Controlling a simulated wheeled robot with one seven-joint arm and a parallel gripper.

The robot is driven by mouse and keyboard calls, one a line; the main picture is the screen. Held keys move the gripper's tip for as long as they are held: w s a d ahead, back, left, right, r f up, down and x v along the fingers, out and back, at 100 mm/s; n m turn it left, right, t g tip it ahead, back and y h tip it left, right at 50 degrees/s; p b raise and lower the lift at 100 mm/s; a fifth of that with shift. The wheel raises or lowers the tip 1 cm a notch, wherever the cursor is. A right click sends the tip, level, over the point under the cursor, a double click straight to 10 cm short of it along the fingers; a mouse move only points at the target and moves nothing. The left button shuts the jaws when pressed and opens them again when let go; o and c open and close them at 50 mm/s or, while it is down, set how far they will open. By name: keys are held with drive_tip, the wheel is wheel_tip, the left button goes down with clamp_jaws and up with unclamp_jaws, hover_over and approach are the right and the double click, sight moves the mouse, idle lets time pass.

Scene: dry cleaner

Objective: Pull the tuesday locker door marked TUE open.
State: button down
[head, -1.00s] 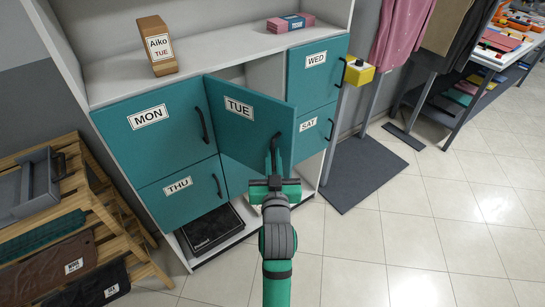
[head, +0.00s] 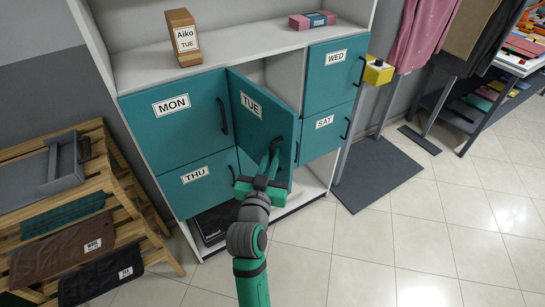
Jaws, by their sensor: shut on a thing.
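The teal TUE locker door (head: 252,112) stands swung well out from the cabinet in the head view, hinged on its left side. A strip of the pale locker interior (head: 283,80) shows past its top edge. My gripper (head: 272,165) is shut on the dark door handle (head: 276,146) near the door's free lower right edge. The fingertips are small and partly hidden by the gripper body.
Shut doors MON (head: 175,112), THU (head: 198,180), WED (head: 333,72) and SAT (head: 323,130) surround it. A wooden rack (head: 120,190) stands at the left. A yellow box on a post (head: 378,72) stands right. Tiled floor (head: 400,240) is clear in front.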

drive_tip(key=shift+w+a, duration=0.15)
drive_tip(key=shift+a, duration=0.35)
drive_tip(key=c, duration=1.8)
unclamp_jaws()
drive_tip(key=shift+f, duration=0.15)
drive_tip(key=shift+c, duration=0.2)
drive_tip(key=shift+d, duration=0.2)
drive_tip(key=v, duration=1.1)
drive_tip(key=shift+w+d, duration=0.1)
drive_tip(key=shift+d, duration=0.05)
